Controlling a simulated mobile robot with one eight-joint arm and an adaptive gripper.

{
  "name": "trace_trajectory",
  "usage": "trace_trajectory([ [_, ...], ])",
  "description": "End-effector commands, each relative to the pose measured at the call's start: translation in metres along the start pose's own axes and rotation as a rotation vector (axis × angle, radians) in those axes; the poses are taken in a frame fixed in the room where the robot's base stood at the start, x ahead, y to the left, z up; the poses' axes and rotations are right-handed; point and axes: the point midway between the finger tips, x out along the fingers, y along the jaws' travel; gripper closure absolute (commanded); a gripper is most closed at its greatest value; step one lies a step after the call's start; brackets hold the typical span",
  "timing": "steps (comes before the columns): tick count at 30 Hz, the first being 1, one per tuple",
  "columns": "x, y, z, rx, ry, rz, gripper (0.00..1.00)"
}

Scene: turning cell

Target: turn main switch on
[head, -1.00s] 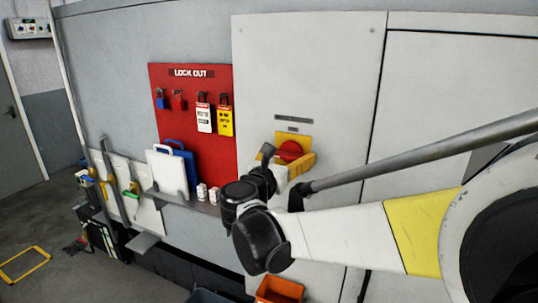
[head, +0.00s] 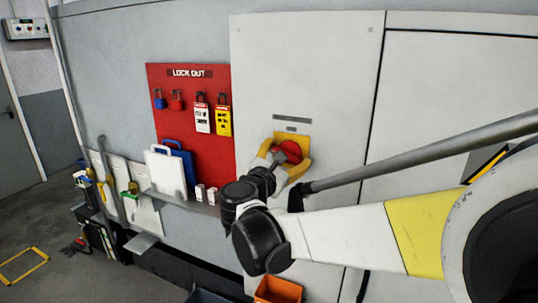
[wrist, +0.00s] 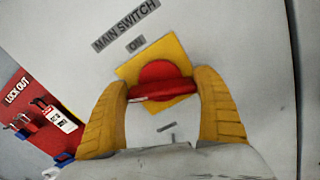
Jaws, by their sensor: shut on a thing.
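The main switch is a red rotary knob (wrist: 163,70) on a yellow plate (wrist: 132,71), under a label reading MAIN SWITCH (wrist: 125,24) and a smaller ON label (wrist: 136,43). Its grip bar lies across the wrist view, slightly out of line with the tilted labels. My gripper (wrist: 163,87) is shut on the bar, with a yellow finger at each end. In the head view, the knob (head: 289,150) is partly covered by my gripper (head: 284,160). Small marks below the knob in the wrist view are unreadable.
A red LOCK OUT board (head: 172,126) with padlocks and tags hangs left of the switch panel (head: 308,70). A shelf (head: 190,203) with small white items is below it. An orange bin (head: 277,290) stands below the panel.

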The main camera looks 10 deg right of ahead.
Motion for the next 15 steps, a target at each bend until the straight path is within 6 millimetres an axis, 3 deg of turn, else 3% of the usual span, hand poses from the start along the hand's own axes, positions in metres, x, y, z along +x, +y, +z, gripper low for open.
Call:
trace_trajectory([
  [15,-0.0006,-0.0040,-0.0022,0.491,0.002,-0.001,0.50],
])
